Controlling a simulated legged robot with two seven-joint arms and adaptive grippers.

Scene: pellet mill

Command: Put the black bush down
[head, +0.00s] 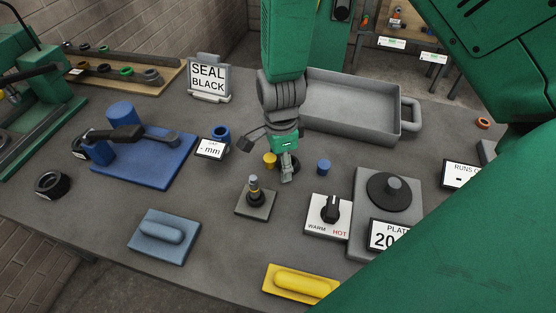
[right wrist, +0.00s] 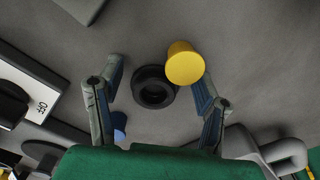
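The black bush (right wrist: 153,88) is a thick black ring. In the right wrist view it lies flat on the grey bench between the two fingers of my right gripper (right wrist: 158,72), with a gap on each side. In the head view my right gripper (head: 287,175) points down at the middle of the bench and mostly hides the bush (head: 296,164). The right gripper is open. A yellow cylinder (right wrist: 184,63) stands beside the right-hand finger and overlaps the bush's edge in the wrist view. My left gripper is not in view.
A small blue cylinder (head: 323,167) and the yellow cylinder (head: 270,160) flank the gripper. A spindle on a square base (head: 255,202), a WARM/HOT switch (head: 328,214) and a grey tray (head: 350,105) are nearby.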

